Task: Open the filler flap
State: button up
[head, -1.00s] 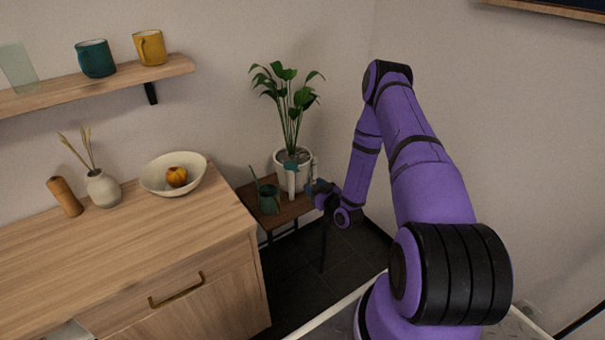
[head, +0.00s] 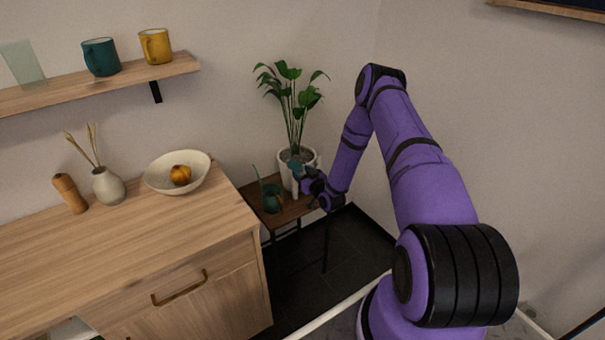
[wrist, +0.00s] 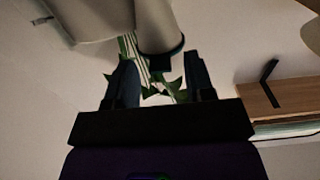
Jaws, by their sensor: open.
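A white plant pot (head: 312,160) with a leafy plant stands on the small dark side table. A white filler tube (head: 295,186) rises at its front, with a teal flap (head: 295,164) at its top. In the wrist view the tube (wrist: 155,22) comes down from the top edge and ends in a dark blue rim (wrist: 168,53); I cannot tell how far the flap is open. My gripper (head: 302,174) is beside the tube's upper end. In the wrist view my gripper (wrist: 160,76) is open and empty, its fingers to either side of the tube's end; contact is unclear.
A dark green vessel (head: 271,199) with a thin upright part stands left of the pot on the side table (head: 298,211). The wooden cabinet (head: 215,228) is to the left, with a bowl (head: 156,182) on it. Plant leaves (head: 291,92) hang above my gripper.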

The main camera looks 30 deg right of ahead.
jog(key=shift+w, duration=0.1)
grip_shut()
